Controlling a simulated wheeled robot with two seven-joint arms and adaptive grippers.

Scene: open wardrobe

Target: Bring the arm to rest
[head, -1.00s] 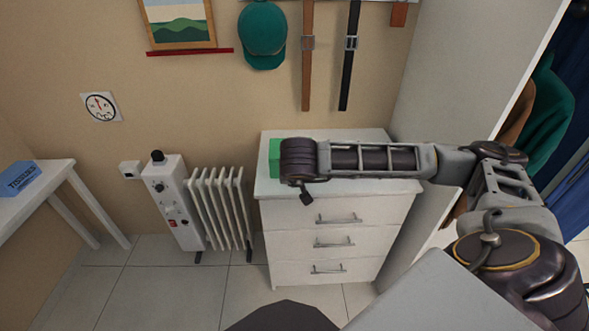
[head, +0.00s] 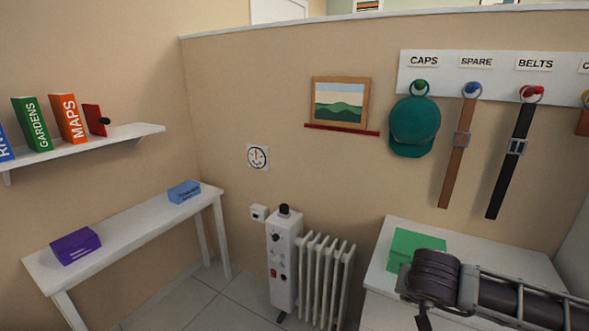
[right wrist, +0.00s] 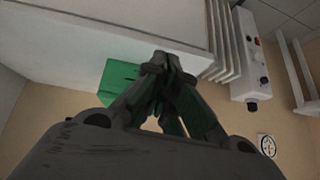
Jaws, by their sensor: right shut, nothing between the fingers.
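My right arm comes in from the right in the head view, stretched over the white drawer cabinet (head: 507,258). My right gripper (head: 422,317) hangs at its end, small and dark, near the cabinet's left front edge. In the right wrist view the gripper (right wrist: 165,68) has its fingertips together with nothing held. A green box (head: 416,243) sits on the cabinet top behind my right wrist, partly hidden by it. The green box (right wrist: 118,78) also shows beside and behind the fingers in the right wrist view. My left gripper is out of view.
A white radiator (head: 325,275) stands left of the cabinet. A side table (head: 140,229) along the left wall holds a purple box (head: 76,246) and a blue box (head: 184,191). A green cap (head: 415,126) and belts (head: 459,145) hang above the cabinet.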

